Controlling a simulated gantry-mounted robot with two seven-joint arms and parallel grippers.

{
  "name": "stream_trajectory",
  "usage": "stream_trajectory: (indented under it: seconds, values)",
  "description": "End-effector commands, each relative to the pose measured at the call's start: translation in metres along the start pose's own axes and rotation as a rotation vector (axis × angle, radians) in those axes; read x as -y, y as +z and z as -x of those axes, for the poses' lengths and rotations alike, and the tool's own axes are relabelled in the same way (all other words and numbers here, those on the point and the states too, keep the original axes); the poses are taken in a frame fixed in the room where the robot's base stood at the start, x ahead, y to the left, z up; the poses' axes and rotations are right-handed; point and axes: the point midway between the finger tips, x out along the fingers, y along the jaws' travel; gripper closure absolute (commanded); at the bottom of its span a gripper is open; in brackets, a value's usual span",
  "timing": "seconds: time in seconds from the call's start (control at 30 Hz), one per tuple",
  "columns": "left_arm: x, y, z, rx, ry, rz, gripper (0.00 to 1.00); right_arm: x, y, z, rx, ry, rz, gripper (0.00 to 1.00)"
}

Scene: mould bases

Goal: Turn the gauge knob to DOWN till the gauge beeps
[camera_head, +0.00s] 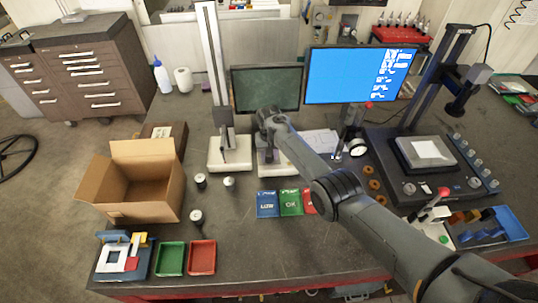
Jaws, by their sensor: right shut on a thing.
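My right arm reaches in from the lower right, and its gripper (268,152) points down over a white-based unit (284,168) in the middle of the bench. The jaws are small and partly hidden by my wrist. They look shut on the gauge knob, which is itself too small and covered to make out, so its turn cannot be read. Just left, a tall pale column gauge (212,60) stands on its own white base (230,155). My left gripper is not in view.
A dark screen (266,88) and a blue monitor (360,76) stand behind. A dial indicator stand (357,147) is to the right. Blue (266,204) and green (291,202) cards lie in front. An open cardboard box (130,190) is at left. The front middle of the bench is clear.

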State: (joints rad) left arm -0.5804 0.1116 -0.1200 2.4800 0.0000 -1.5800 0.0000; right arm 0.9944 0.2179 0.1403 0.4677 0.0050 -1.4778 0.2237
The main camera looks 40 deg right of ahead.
Motion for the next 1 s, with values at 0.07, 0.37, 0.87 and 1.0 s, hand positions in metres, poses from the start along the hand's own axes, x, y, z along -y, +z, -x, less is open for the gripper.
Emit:
stream_trajectory:
  seconds: [0.07,0.37,0.87,1.0]
  values:
    - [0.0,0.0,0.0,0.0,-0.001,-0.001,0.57,0.0,0.0,0.0,-0.001,0.0,0.002,0.91]
    - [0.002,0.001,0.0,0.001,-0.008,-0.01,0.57,0.0,0.0,0.0,-0.001,0.0,0.001,0.54]
    - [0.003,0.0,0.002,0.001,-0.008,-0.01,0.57,0.0,0.0,0.004,-0.001,0.0,0.0,0.35]
    - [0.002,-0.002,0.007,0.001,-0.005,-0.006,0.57,0.0,-0.001,0.019,-0.003,-0.001,0.0,0.35]
